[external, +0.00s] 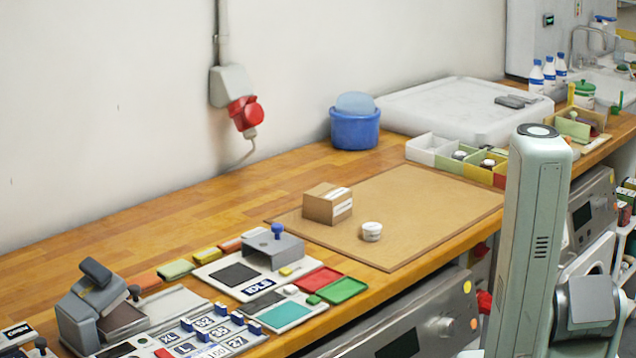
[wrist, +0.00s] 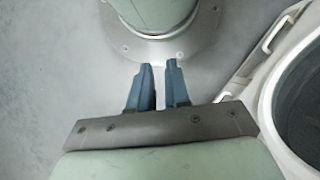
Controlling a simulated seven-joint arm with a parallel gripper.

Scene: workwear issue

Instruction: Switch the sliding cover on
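A grey cover with a blue knob (external: 277,233) sits on a white panel (external: 212,279) near the front of the wooden counter in the external view. I take this to be the sliding cover. A dark square plate and a label reading "IDLE" (external: 258,288) are beside it. My gripper (wrist: 158,68) shows only in the wrist view. Its two blue fingers are a little apart with nothing between them. The cover is not in the wrist view, and my gripper is away from the panel.
A brown mat (external: 440,205) holds a cardboard box (external: 322,208) and a white jar (external: 372,233). Red (external: 318,280) and green (external: 345,290) trays lie beside the panel. A grey device (external: 80,315) stands at lower left. A pale-rimmed round opening (wrist: 270,100) is right of my gripper.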

